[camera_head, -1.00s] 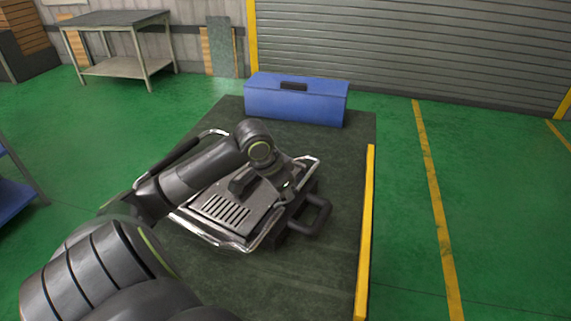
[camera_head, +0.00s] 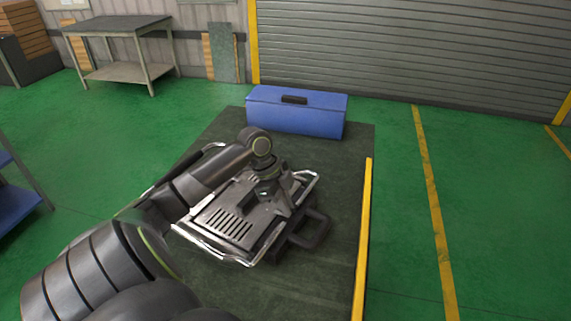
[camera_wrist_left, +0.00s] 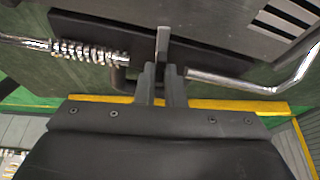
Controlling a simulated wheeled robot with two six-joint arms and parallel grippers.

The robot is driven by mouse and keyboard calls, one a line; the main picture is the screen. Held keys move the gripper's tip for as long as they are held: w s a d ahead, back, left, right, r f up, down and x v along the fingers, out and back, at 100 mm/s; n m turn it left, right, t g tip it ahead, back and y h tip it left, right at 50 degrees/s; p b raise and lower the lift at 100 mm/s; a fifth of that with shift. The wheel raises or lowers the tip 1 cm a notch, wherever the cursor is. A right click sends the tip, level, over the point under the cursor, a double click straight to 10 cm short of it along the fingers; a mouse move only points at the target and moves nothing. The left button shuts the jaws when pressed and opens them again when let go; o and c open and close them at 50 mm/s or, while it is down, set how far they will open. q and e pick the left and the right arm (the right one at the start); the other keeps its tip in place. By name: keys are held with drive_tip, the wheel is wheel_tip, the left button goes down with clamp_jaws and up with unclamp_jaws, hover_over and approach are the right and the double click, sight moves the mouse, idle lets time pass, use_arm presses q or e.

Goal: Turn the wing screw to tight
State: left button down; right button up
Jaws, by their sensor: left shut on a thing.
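The wing screw (camera_wrist_left: 162,44) shows as an upright flat grey tab in the left wrist view, at the edge of the heating element. My left gripper (camera_wrist_left: 161,68) has its two fingers closed around the lower part of this tab. In the head view the heating element (camera_head: 232,224), a grey slotted plate with a chrome tube frame, lies on the dark table. My left gripper (camera_head: 284,206) reaches down at its right side there, and the screw itself is too small to make out. My right gripper is not in view.
The dark table (camera_head: 310,270) has a yellow strip (camera_head: 363,240) along its right edge. A blue toolbox (camera_head: 296,112) stands at its far end. A black handle (camera_head: 312,232) juts out beside the element. A coiled spring (camera_wrist_left: 88,52) sits on the chrome tube left of the fingers.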

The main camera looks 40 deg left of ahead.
use_arm(q)
drive_tip(key=shift+m+g, duration=0.3)
drive_tip(key=shift+m, duration=0.8)
drive_tip(key=c, duration=1.5)
unclamp_jaws()
drive_tip(key=b+v, duration=0.1)
drive_tip(key=v, duration=1.6)
drive_tip(key=shift+w+a+r, duration=0.15)
drive_tip(key=shift+a+r, duration=0.05)
drive_tip(key=shift+a, duration=0.05)
drive_tip(key=shift+f, duration=0.1)
